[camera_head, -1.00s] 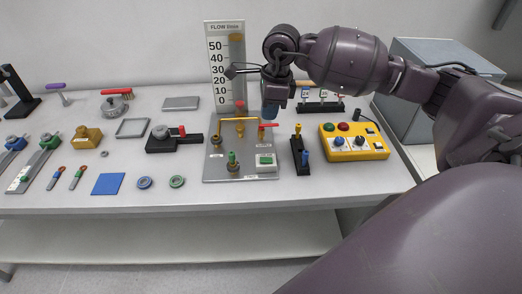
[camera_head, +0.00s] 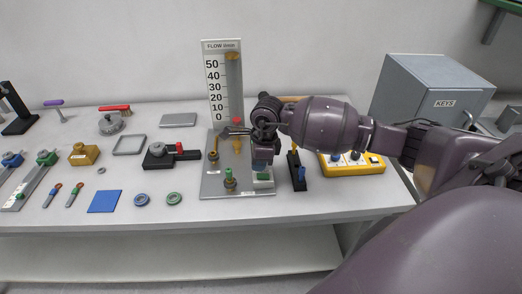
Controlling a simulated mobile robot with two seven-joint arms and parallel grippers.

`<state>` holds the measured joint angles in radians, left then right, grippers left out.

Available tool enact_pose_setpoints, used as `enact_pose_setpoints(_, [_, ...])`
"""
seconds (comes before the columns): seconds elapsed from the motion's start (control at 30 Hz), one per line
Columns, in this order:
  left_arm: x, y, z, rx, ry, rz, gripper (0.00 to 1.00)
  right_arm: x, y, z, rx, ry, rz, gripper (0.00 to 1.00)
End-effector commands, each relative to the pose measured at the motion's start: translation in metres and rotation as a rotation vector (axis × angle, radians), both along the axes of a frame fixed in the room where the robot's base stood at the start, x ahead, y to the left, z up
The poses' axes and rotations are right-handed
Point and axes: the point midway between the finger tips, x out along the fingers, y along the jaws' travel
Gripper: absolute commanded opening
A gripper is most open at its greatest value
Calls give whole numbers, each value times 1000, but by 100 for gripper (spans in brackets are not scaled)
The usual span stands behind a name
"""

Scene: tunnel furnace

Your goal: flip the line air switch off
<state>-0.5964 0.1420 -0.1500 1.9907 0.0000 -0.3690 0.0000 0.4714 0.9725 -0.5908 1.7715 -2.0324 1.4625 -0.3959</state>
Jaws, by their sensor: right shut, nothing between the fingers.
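A white switch box with a green rocker (camera_head: 264,179) sits at the front right of the grey valve panel (camera_head: 215,187). Its label is too small to read, so I cannot confirm that it is the line air switch. My right gripper (camera_head: 262,169) points down just above and behind this box, shut and empty. It hides the back of the box and part of the panel; I cannot tell whether it touches the rocker. My left gripper is not in view.
A brass valve with a green top (camera_head: 230,179) stands left of the switch box. A black block with a blue knob (camera_head: 299,174) and a yellow control box (camera_head: 364,166) are to the right. The flow gauge (camera_head: 224,82) rises behind. Free bench lies in front.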

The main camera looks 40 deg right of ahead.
Motion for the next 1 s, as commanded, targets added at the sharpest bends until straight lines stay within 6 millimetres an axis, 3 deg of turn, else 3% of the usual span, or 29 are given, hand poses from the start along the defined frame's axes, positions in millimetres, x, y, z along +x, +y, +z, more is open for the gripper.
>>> enact_pose_setpoints(0.2, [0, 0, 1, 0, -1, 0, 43, 1, 2, -15, 0, 0, -1, 0])
enact_pose_setpoints(0.63, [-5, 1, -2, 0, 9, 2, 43, 2, 2, -17, -5, 3, 0, 0])
enact_pose_setpoints(1.0, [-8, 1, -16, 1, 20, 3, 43, 2, 6, -31, -141, 92, 1, 0])
